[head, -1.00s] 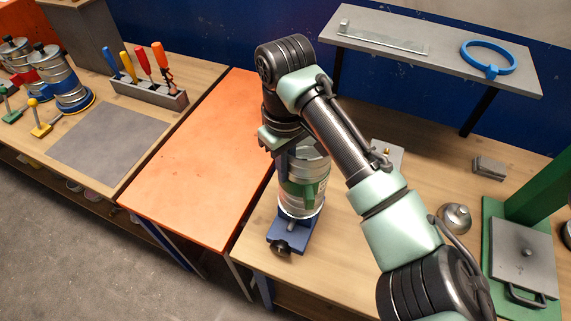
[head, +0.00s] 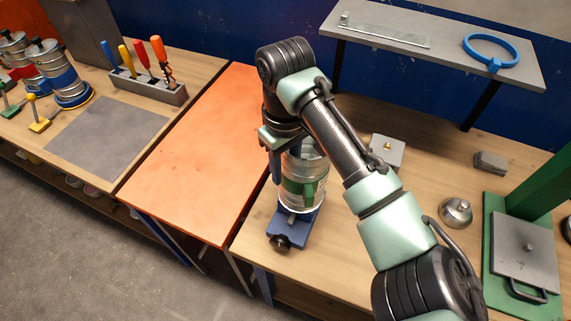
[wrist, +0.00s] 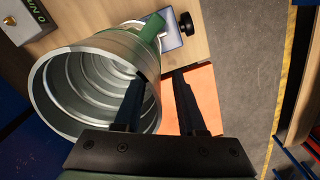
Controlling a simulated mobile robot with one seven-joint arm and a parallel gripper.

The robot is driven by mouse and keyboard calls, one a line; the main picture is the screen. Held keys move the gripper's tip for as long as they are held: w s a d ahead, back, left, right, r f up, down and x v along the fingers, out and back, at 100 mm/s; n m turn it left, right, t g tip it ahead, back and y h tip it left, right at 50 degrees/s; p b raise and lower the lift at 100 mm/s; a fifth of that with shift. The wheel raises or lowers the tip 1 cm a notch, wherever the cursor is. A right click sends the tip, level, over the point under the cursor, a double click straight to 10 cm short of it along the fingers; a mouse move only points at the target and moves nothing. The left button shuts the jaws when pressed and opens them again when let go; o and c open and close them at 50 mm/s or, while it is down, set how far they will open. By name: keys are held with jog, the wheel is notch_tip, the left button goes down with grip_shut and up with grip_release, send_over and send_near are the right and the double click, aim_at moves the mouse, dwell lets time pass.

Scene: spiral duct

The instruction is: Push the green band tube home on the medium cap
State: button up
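The green band tube (head: 302,188) is a silver spiral duct with a green band low on it. It stands upright over a blue fixture (head: 290,228) near the bench's front left corner. In the wrist view, I look into the open ribbed end of the tube (wrist: 62,92), with the green band (wrist: 148,45) beyond. My gripper (wrist: 159,78) straddles the tube wall, one finger inside and one outside, with a visible gap between outer finger and wall. In the head view my gripper (head: 286,163) is at the tube's top. The medium cap cannot be made out at the tube's lower end.
A domed metal part (head: 456,212) and a green press-like stand (head: 520,250) are on the right. A raised shelf (head: 400,40) stands at the back. The orange table (head: 195,160) is clear.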

notch_tip(320, 180, up, 13)
jog(key=shift+f+b, duration=0.15)
jog(key=shift+b, duration=0.2)
dwell(0.9)
